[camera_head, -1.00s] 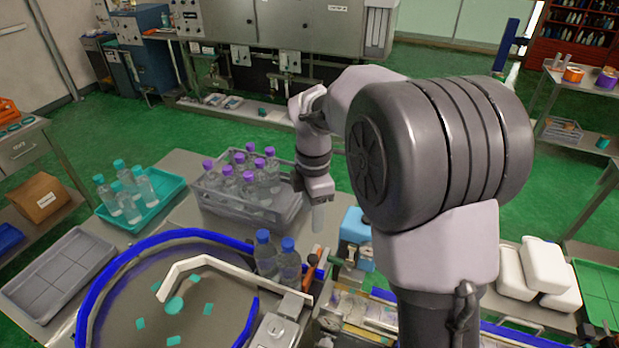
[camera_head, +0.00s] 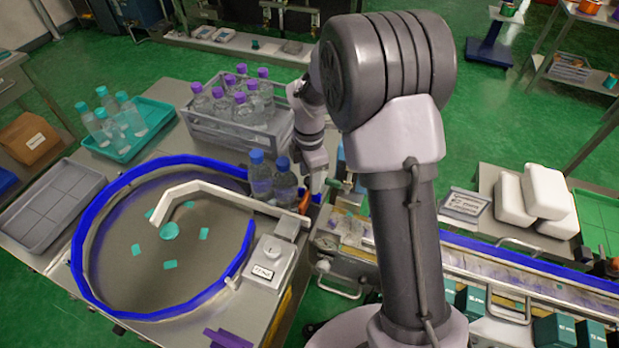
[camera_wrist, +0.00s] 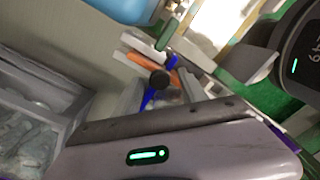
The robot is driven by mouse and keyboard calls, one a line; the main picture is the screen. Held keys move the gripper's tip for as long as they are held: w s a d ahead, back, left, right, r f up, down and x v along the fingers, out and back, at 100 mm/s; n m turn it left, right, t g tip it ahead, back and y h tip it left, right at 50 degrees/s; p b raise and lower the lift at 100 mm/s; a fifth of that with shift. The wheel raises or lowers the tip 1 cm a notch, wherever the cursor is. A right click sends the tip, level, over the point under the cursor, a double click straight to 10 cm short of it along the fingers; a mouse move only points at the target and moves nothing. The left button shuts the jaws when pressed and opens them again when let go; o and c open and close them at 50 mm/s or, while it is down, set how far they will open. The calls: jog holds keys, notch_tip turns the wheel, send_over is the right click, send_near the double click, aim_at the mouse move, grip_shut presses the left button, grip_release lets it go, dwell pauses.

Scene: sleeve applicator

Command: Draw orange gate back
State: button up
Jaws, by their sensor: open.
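The orange gate (camera_head: 305,200) shows as a small orange piece at the right end of the white curved guide on the round table, beside two blue-capped bottles (camera_head: 273,180). In the wrist view the orange gate (camera_wrist: 148,63) is a slanted bar beside a white bar, with a dark round knob near it. My gripper (camera_head: 317,183) hangs pointing down just above and right of the gate. It is open and appears empty; I cannot tell if it touches the gate. My arm hides part of the area behind it.
The blue-rimmed round table (camera_head: 130,302) carries several teal pieces. A grey crate (camera_head: 225,136) of purple-capped bottles stands behind the blue-capped bottles. A teal tray (camera_head: 150,137) with bottles is at left. A conveyor (camera_head: 480,262) runs right. A blue object (camera_wrist: 125,8) shows close in the wrist view.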

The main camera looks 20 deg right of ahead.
grip_shut()
jog(key=shift+w+d+r, duration=0.1)
dwell(1.3)
